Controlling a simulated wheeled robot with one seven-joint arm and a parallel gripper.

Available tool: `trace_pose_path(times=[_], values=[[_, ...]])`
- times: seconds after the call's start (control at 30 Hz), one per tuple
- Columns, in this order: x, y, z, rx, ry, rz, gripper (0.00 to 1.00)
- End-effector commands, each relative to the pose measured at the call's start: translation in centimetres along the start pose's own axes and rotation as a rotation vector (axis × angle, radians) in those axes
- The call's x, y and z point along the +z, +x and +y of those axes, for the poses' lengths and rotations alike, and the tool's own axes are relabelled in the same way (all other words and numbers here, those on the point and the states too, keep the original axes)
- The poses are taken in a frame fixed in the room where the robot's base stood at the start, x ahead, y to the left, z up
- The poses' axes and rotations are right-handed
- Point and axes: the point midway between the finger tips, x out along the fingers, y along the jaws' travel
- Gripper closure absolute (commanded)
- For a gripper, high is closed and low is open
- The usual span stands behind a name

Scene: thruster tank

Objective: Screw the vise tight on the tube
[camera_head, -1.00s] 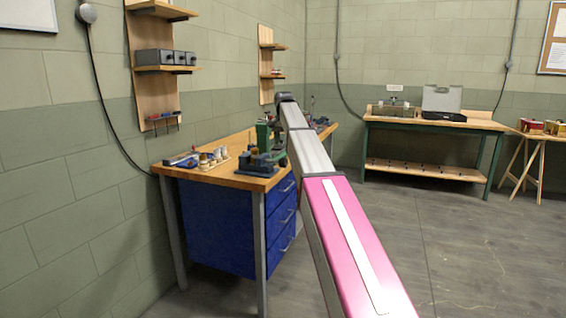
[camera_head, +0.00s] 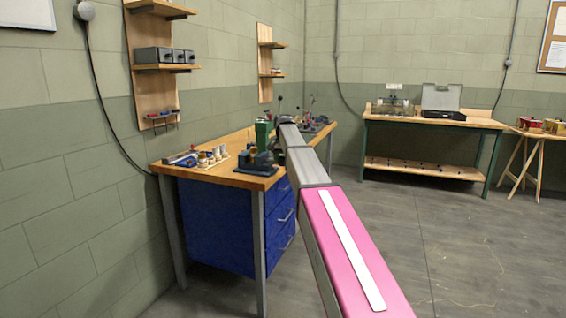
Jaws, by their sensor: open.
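A dark blue-grey vise-like device (camera_head: 257,164) sits on the near right corner of the wooden workbench (camera_head: 215,172). I cannot make out a tube or the screw handle at this size. My pink and grey arm reaches from the lower right toward the bench. Its far end is over the bench, behind and to the right of the vise-like device. My gripper is hidden behind the arm, so its fingers and any contact do not show.
A green upright machine (camera_head: 263,133) stands just behind the vise-like device. Small cups and parts (camera_head: 213,156) lie to its left. Blue drawers (camera_head: 280,220) are under the bench. A second bench (camera_head: 435,121) stands at the back right. The floor between is clear.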

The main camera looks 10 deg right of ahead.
Motion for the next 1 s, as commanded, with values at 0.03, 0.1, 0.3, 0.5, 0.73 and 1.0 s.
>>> trace_pose_path(times=[0.03, 0.1, 0.3, 0.5, 0.73, 1.0], values=[[0.00, 0.03, 0.00, 0.000, 0.000, 0.000, 0.47], [-0.01, 0.02, 0.00, 0.000, 0.000, 0.000, 0.47], [-0.01, 0.02, 0.01, 0.000, 0.000, 0.000, 0.79], [-0.04, 0.02, 0.15, 0.003, 0.001, -0.004, 0.88], [-0.43, 0.01, 0.21, 0.005, 0.004, -0.148, 0.87], [-0.17, 0.08, 0.45, 0.008, 0.003, -0.273, 0.87]])
